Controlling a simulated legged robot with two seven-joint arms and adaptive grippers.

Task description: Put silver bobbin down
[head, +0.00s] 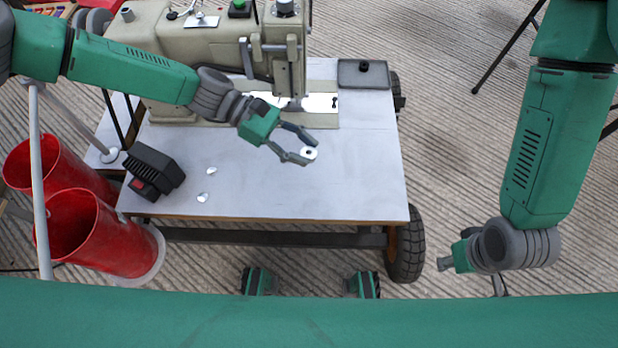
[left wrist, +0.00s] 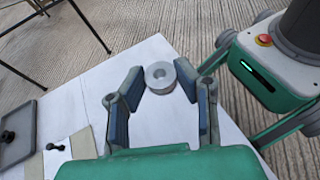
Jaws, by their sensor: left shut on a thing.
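The silver bobbin (head: 309,153) is a small round spool with a dark centre hole. It sits between the fingertips of my left gripper (head: 311,151), over the right-middle part of the white table top (head: 350,190). In the left wrist view the bobbin (left wrist: 160,77) shows its round face between the two fingers of my left gripper (left wrist: 160,85), which is shut on it. I cannot tell whether the bobbin touches the table. My right gripper (head: 458,260) hangs to the right of the table, partly hidden by its wrist, and appears to hold nothing.
A sewing machine (head: 220,45) stands at the table's back. A grey tray (head: 363,74) with a small black knob lies at the back right. A black box (head: 155,170) and small white pieces (head: 207,184) are on the left. Red bins (head: 100,235) stand left. The table's front right is clear.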

